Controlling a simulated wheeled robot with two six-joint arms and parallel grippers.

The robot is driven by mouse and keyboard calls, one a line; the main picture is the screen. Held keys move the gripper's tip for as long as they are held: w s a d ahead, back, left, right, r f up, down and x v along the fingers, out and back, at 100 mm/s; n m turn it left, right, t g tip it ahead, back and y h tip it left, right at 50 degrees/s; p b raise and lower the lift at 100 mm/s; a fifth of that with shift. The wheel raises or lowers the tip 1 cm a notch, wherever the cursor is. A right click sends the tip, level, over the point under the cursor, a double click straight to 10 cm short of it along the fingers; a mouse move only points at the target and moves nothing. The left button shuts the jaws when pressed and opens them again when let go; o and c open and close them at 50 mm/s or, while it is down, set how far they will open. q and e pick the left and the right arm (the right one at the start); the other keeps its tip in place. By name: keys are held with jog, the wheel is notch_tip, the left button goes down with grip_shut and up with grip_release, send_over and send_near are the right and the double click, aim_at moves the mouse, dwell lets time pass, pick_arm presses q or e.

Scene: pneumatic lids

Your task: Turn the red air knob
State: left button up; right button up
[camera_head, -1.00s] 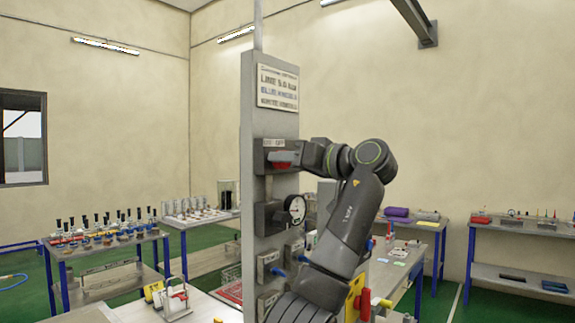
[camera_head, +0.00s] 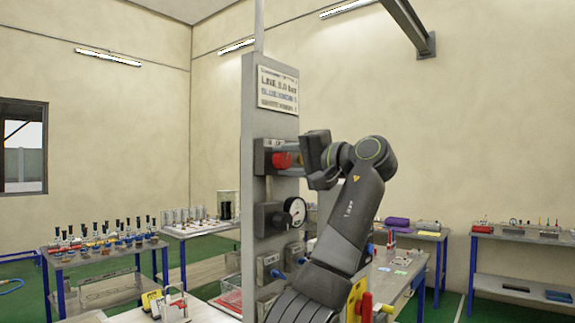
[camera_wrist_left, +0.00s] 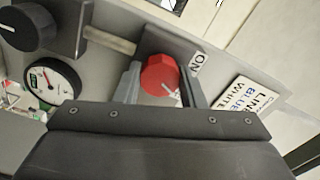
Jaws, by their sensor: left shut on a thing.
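The red air knob (camera_head: 281,160) sits on a grey block high on the upright panel (camera_head: 258,105), and an "ON" label shows beside it in the left wrist view. My left gripper (camera_head: 297,156) is at the knob, its body to the right of it. In the left wrist view, the red knob (camera_wrist_left: 160,74) lies between the two fingers of my left gripper (camera_wrist_left: 161,85), which is shut on it. A pale pointer mark shows on the knob's face. My right gripper is not in view.
A round gauge (camera_head: 296,211) and a dark knob (camera_wrist_left: 26,27) are below the red knob. A text sign (camera_head: 277,88) is above it. Blue-handled valves (camera_head: 276,272) sit lower on the panel. Side tables with bottles (camera_head: 105,245) and tools stand behind.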

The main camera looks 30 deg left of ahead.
pick_arm(q)
jog(key=shift+m+b, duration=0.4)
jog(key=shift+m, duration=1.5)
jog(key=o, duration=1)
jog(key=s+d+b, duration=0.1)
jog(key=d+b, duration=0.2)
jog(key=d, duration=1.4)
jog(key=shift+s+d, duration=0.15)
jog(key=shift+d, duration=0.05)
